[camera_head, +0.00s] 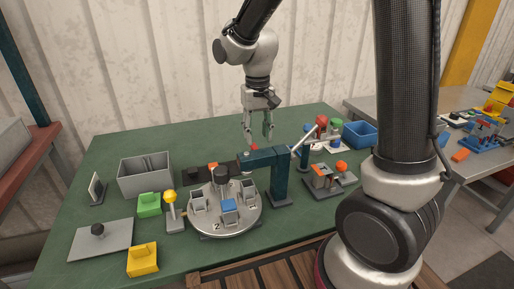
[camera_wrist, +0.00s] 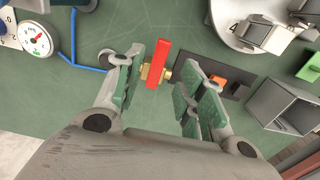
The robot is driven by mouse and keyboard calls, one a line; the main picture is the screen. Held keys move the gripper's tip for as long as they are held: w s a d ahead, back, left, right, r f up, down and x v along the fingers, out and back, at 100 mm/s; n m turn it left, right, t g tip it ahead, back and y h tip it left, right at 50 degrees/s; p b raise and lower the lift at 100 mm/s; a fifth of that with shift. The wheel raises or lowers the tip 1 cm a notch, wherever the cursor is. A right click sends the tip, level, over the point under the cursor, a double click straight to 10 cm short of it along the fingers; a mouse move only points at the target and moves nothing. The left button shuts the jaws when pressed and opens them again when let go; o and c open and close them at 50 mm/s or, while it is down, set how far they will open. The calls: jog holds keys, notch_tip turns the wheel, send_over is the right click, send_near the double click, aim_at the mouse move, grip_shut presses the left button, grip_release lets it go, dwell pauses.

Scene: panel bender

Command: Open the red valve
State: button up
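The red valve shows in the wrist view as a flat red handle (camera_wrist: 158,66) on a brass body. In the head view only a bit of red handle (camera_head: 254,147) shows, behind the teal press arm. My gripper (camera_head: 258,139) points down over the back of the green table. In the wrist view my gripper (camera_wrist: 160,80) is open, with one green-padded finger on each side of the handle. I cannot tell whether either finger touches it. The brass body is partly hidden by the handle and fingers.
A teal press (camera_head: 281,178) stands just in front of my gripper, beside a round indexing plate (camera_head: 240,219). A grey bin (camera_head: 146,177) stands at the left. A gauge (camera_wrist: 36,38) and blue tube (camera_wrist: 84,66) lie near the valve. A blue bin (camera_head: 360,134) is at the right.

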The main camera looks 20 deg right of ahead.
notch_tip(320, 180, down, 5)
jog(key=shift+f, duration=0.2)
grip_shut()
